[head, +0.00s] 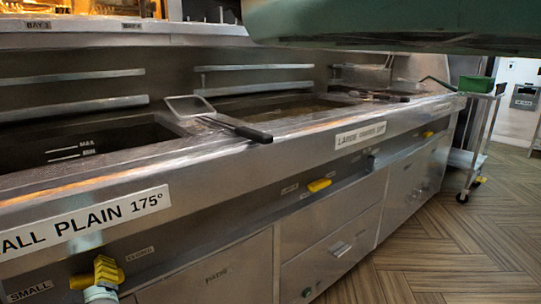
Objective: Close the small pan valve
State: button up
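The small pan valve (97,275) has a yellow handle and sits low on the steel front at the bottom left, near a small label reading "SMALL" (29,292). Its handle looks stubby and angled from this view, and a pale rounded part shows just below it at the frame edge. I cannot tell what that part is or whether the valve is open or closed. Another yellow valve handle (319,185) lies nearly level farther along, near a "LARGE" label. A third yellow handle (428,134) is at the far end.
The fryer range runs from the left to the back right, with a "SMALL PLAIN 175°" sign (88,222) on its front. A basket with a black handle (240,128) rests on the rim. A trolley with a green tray (476,85) stands at the far end. The wooden floor at right is clear.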

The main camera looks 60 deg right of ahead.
jog(key=m, duration=0.1)
jog(key=m+p, duration=0.1)
jog(key=m, duration=0.1)
jog(key=d+m+p, duration=0.1)
jog(key=shift+s+r+m, duration=0.1)
jog(key=shift+r+m, duration=0.2)
jog(key=shift+r, duration=0.1)
jog(key=m+p, duration=0.2)
jog(key=m, duration=0.1)
jog(key=shift+d, duration=0.15)
jog(key=v, duration=1.6)
jog(key=w+a+r+n+t+y+p, duration=0.2)
jog(key=r+p, duration=0.7)
jog(key=r, duration=0.3)
jog(key=w+a+r+n+t+y+p, duration=0.1)
jog(key=w+a+r+t+y+p, duration=0.1)
jog(key=r+p, duration=0.7)
notch_tip(320, 180, up, 4)
jog(key=shift+a+r+n+t+y, duration=0.15)
jog(key=shift+a+n+t+y, duration=0.25)
jog(key=shift+a+y, duration=0.15)
jog(key=shift+o, duration=0.3)
